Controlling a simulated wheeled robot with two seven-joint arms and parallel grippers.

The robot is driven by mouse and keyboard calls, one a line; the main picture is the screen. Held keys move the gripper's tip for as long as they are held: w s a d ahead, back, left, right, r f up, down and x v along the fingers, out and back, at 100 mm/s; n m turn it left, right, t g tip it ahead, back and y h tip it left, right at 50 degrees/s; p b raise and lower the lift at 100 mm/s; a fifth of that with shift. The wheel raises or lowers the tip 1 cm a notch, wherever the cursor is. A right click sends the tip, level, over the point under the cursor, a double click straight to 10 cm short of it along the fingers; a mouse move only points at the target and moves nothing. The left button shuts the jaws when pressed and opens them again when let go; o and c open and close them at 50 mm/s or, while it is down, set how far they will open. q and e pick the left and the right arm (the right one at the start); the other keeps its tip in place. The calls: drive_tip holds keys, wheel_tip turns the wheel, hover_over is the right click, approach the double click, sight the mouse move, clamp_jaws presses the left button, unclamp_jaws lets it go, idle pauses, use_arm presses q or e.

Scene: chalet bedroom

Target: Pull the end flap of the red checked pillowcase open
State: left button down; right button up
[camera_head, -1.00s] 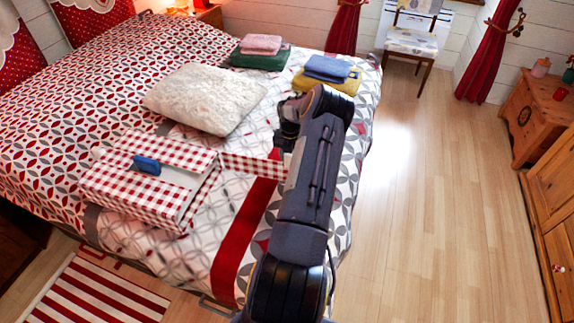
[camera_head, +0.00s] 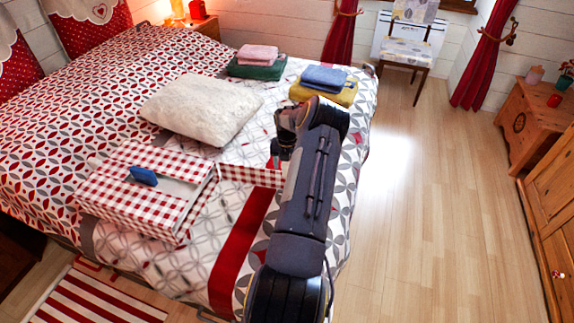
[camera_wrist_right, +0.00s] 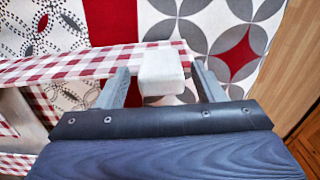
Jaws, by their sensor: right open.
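The red checked pillowcase (camera_head: 120,205) lies on the bed, boxy in shape, with a blue tab (camera_head: 143,176) on top. Its checked end flap (camera_head: 250,175) reaches out to the right and passes behind my right arm. My right gripper (camera_wrist_right: 163,76) is open above the flap's outer end in the right wrist view. A small white block (camera_wrist_right: 162,72) at the edge of the checked strip (camera_wrist_right: 80,65) shows between its two fingers, with gaps on both sides. The fingertips are largely hidden by my arm in the head view. My left gripper is out of view.
A cream pillow (camera_head: 200,110) lies behind the pillowcase. Folded pink and green towels (camera_head: 257,62) and blue and yellow towels (camera_head: 323,85) lie further back. A red stripe (camera_head: 240,240) crosses the patterned bedspread. Wooden floor (camera_head: 430,200) is clear on the right.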

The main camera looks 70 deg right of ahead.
wheel_tip(320, 180, up, 8)
drive_tip(key=shift+f+b, duration=0.1)
drive_tip(key=shift+b, duration=0.4)
